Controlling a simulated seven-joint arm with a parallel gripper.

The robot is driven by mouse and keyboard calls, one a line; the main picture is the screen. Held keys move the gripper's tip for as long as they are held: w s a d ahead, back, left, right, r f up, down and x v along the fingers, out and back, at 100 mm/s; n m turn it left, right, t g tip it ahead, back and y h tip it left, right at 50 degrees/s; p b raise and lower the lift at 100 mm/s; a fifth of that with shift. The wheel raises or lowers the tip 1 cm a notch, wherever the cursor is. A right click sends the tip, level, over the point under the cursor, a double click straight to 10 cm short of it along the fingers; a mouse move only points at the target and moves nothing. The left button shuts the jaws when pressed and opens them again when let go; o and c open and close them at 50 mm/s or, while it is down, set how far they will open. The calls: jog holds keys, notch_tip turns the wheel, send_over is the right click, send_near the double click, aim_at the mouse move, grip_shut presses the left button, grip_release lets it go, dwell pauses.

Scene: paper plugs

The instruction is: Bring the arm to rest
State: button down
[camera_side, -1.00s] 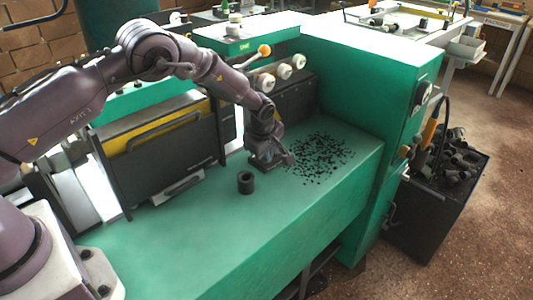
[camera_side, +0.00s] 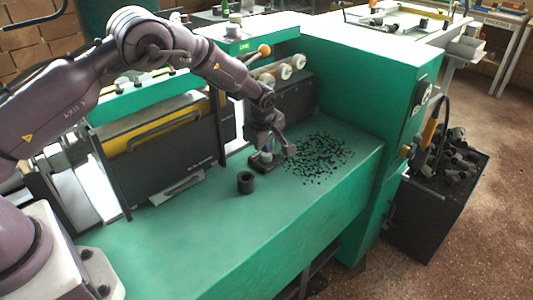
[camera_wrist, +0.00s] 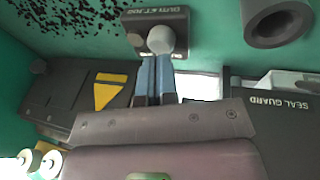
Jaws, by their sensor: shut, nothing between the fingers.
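My gripper (camera_side: 268,146) hangs over the green bench top, above a small dark block lettered as an outlet rod (camera_side: 262,166). In the wrist view my two blue fingers (camera_wrist: 156,58) are together and empty. The rod's pale round knob (camera_wrist: 161,39) shows just beyond the fingertips, on the block (camera_wrist: 178,22). I cannot tell how large the gap between fingers and knob is.
A dark hollow ring (camera_side: 246,182) stands on the bench (camera_side: 210,230) left of the block. Black chips (camera_side: 320,158) lie scattered to the right. A seal guard panel (camera_wrist: 285,120) and a roller unit (camera_side: 283,72) stand behind. The front bench is clear.

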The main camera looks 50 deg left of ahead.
jog(key=shift+r, duration=1.15)
